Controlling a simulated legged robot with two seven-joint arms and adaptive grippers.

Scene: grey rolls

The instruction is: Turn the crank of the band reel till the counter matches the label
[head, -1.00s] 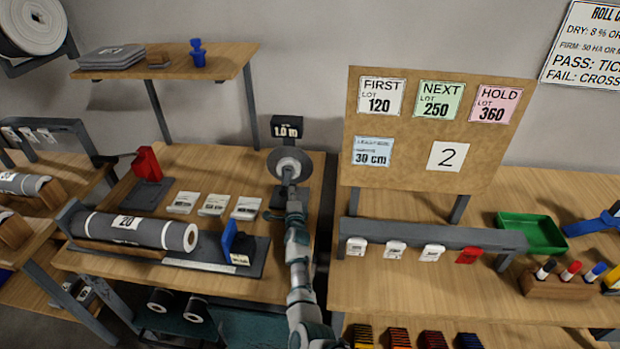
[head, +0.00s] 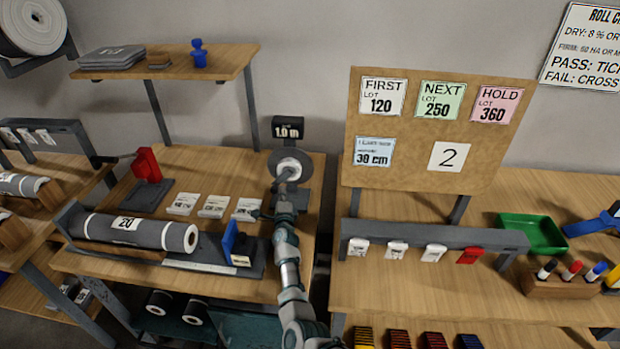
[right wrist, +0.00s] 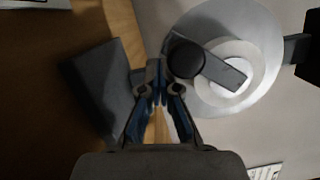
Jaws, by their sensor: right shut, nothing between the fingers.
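The band reel (head: 274,163) stands at the back right of the left table, a grey disc with a white hub. A black display (head: 287,129) above it reads 1.0 m; I cannot tell whether it is the counter or the label. In the right wrist view, the reel (right wrist: 257,35) shows its crank arm (right wrist: 224,71) across the hub, with a round black knob (right wrist: 186,58). My right gripper (right wrist: 157,72) is shut and empty, its tips just left of the knob; I cannot tell whether they touch. In the head view, it (head: 284,190) is before the reel. My left gripper is not visible.
A grey roll (head: 150,232) lies in a cradle in front left, beside a blue-faced stop (head: 230,238). White cards (head: 213,206) lie between it and the reel. A brown board (head: 400,200) with lot cards and a 30 cm card stands to the right.

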